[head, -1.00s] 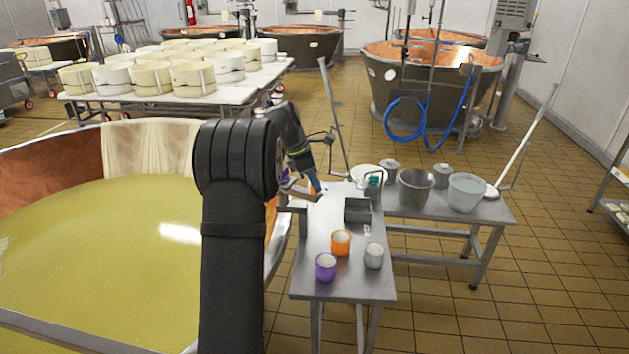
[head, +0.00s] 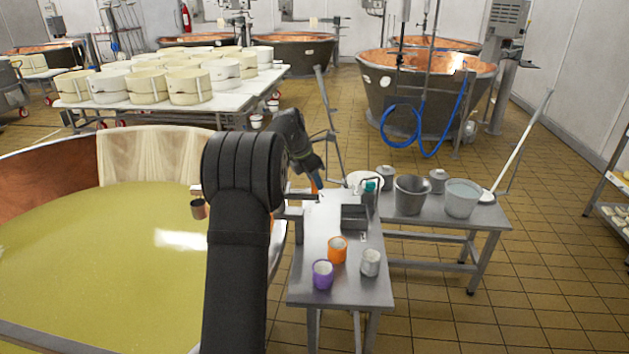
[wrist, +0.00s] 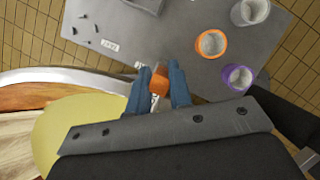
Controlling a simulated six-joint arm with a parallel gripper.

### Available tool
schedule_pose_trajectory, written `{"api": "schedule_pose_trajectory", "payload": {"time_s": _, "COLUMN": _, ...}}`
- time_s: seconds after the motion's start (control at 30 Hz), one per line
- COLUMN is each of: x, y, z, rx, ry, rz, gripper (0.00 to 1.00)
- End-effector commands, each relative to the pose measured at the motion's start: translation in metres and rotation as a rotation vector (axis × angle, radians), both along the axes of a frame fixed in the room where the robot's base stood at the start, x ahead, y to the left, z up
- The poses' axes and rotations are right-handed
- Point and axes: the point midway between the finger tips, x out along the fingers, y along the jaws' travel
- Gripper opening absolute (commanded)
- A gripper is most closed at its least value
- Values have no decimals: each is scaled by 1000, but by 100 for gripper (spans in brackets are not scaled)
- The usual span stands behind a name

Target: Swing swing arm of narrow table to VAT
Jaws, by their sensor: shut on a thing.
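The narrow table (head: 345,290) is grey metal and stands right of the big VAT (head: 45,178), which holds yellow-green liquid. A metal bar of the swing arm (head: 301,196) shows at the table's left edge; my arm hides the part further left. A small dark cup (head: 198,208) hangs over the liquid left of my arm; its link to the bar is hidden. My gripper (head: 317,188) is low at the table's far left edge. In the wrist view, its blue fingers (wrist: 160,88) are shut on an orange piece (wrist: 159,80), apparently the swing arm's handle, beside the table edge.
An orange cup (head: 337,250), a purple cup (head: 323,275) and a grey-white cup (head: 370,263) stand on the narrow table, near a grey box (head: 354,218). A second table on the right bears buckets (head: 411,195). Floor is free to the right.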

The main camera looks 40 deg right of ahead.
Motion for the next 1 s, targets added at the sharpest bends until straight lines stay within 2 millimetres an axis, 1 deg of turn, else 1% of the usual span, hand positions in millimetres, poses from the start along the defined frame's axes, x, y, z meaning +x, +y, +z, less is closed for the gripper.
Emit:
{"api": "schedule_pose_trajectory", "payload": {"time_s": 0.03, "x": 2, "y": -1, "z": 2, "rx": -6, "ry": -5, "rz": 2, "gripper": 21}}
{"api": "schedule_pose_trajectory", "payload": {"time_s": 0.13, "x": 2, "y": -1, "z": 2, "rx": -5, "ry": -5, "rz": 2, "gripper": 41}}
{"api": "schedule_pose_trajectory", "payload": {"time_s": 0.43, "x": 1, "y": 0, "z": 2, "rx": -4, "ry": -4, "rz": 1, "gripper": 41}}
{"api": "schedule_pose_trajectory", "payload": {"time_s": 0.57, "x": 2, "y": 4, "z": 12, "rx": -5, "ry": -6, "rz": 1, "gripper": 41}}
{"api": "schedule_pose_trajectory", "payload": {"time_s": 0.67, "x": 2, "y": 10, "z": 27, "rx": -5, "ry": -6, "rz": 1, "gripper": 41}}
{"api": "schedule_pose_trajectory", "payload": {"time_s": 1.0, "x": 4, "y": 42, "z": 104, "rx": -6, "ry": -7, "rz": 2, "gripper": 41}}
